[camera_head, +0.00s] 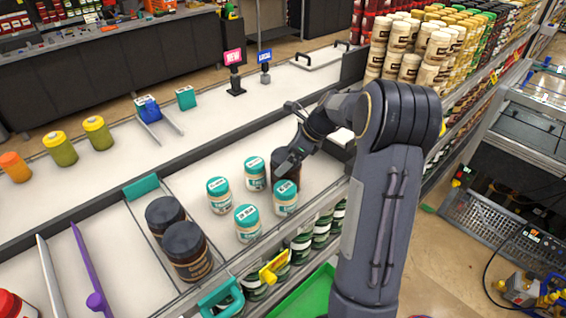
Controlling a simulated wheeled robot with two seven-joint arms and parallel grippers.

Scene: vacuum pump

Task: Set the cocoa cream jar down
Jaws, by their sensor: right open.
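A dark cocoa cream jar (276,157) with a dark lid shows just behind my right gripper (287,168), partly hidden by it. The jar looks upright among the teal-lidded jars; its base is hidden, so I cannot tell whether it rests on the counter. My right gripper is open at this jar, its arm coming in from the right. Two similar dark-lidded brown jars, one behind (164,215) and one in front (187,252), stand together to the left. My left gripper is not in view.
Several white jars with teal lids (219,195) stand close to my right gripper, on its left and front. A purple divider (90,270) lies at the far left. Yellow-lidded jars (98,132) stand on the back counter, which has free room.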

